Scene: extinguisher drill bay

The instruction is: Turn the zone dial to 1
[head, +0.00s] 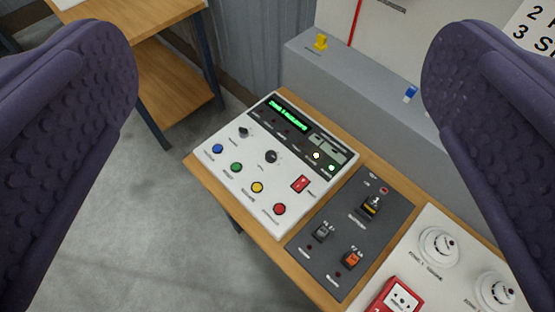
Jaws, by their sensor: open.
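A white control panel (232,176) with a dark upper strip lies on a wooden table, in the middle of the head view. It carries two dark round knobs: a larger one (271,156) near the middle and a smaller one (244,131) up and left of it. Their labels and settings are too small to read, so I cannot tell which is the zone dial. A green-lit display (289,115) is at the panel's top left. My gripper (279,60) is open and empty, its two purple padded fingers wide apart at the left and right edges. Neither finger touches the panel.
Blue, green, yellow and red buttons (279,209) line the panel's front, with a red rocker switch (300,184) nearby. A grey switch plate (350,232) and white round detectors (438,247) lie to the right. A grey ledge (385,105) stands behind.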

